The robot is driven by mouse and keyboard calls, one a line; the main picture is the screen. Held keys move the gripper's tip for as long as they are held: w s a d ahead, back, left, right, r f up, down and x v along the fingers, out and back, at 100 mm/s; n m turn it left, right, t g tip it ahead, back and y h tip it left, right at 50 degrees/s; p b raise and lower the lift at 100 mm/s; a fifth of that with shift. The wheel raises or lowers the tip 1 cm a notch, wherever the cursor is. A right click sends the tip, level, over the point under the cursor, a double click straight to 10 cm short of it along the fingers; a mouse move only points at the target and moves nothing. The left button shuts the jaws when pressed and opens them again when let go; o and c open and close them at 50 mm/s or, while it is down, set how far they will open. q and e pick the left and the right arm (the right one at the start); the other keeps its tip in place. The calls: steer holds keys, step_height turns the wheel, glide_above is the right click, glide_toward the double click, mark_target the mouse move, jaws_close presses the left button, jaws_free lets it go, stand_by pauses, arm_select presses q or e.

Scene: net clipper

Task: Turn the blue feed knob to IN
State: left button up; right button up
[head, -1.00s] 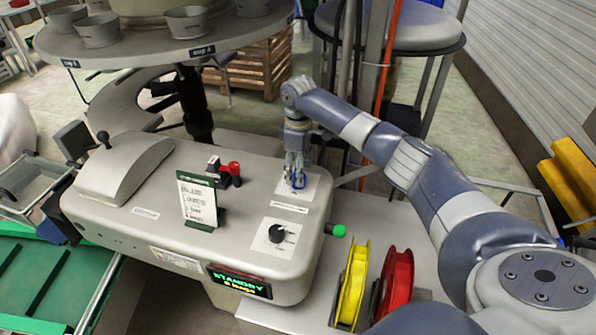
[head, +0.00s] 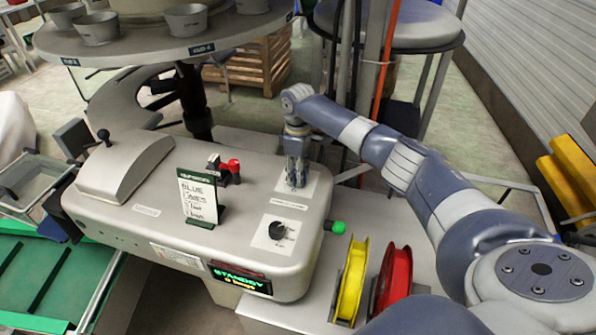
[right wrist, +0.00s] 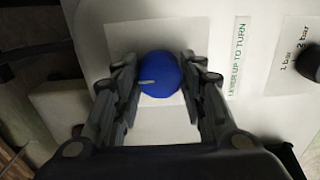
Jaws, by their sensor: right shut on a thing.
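The blue feed knob (right wrist: 162,80) is round, with a pale pointer line toward the left of the right wrist view. It sits on a white plate (right wrist: 118,36). My right gripper (head: 296,184) reaches down onto this plate on the machine top and hides the knob in the head view. In the right wrist view its fingers (right wrist: 160,72) are shut on the knob, one on each side. I cannot read any IN mark on the plate. My left gripper is not in view.
A label (right wrist: 238,57) reading "LEVER UP TO TURN" is beside the plate. A black dial (head: 277,231), a red lever (head: 233,168), a handwritten card (head: 199,196) and a green-tipped lever (head: 338,228) are nearby. Yellow (head: 350,282) and red (head: 397,277) reels stand at the right.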

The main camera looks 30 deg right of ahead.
steer(key=shift+r+m+p, duration=0.15)
steer(key=shift+m+p, duration=0.15)
steer(key=shift+p, duration=0.1)
steer(key=shift+m+p, duration=0.3)
steer(key=shift+p, duration=0.05)
steer(key=m+p, duration=0.3)
steer(key=shift+r, duration=0.1)
steer(key=m+p, duration=0.3)
steer(key=m, duration=0.1)
steer(key=shift+m+p, duration=0.3)
steer(key=shift+p, duration=0.1)
steer(key=m+p, duration=0.1)
steer(key=m, duration=0.1)
steer(key=shift+m, duration=0.4)
steer(key=shift+m+p, duration=0.4)
steer(key=shift+m, duration=0.5)
steer(key=m, duration=0.5)
steer(key=shift+f, duration=0.2)
steer(key=m, duration=0.6)
steer(key=shift+w+m, duration=0.1)
steer(key=shift+m, duration=0.3)
steer(key=m, duration=0.5)
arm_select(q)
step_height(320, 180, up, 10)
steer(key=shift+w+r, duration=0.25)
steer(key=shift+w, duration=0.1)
arm_select(e)
steer(key=m, duration=0.5)
steer(key=shift+d, duration=0.1)
steer(key=shift+m, duration=0.4)
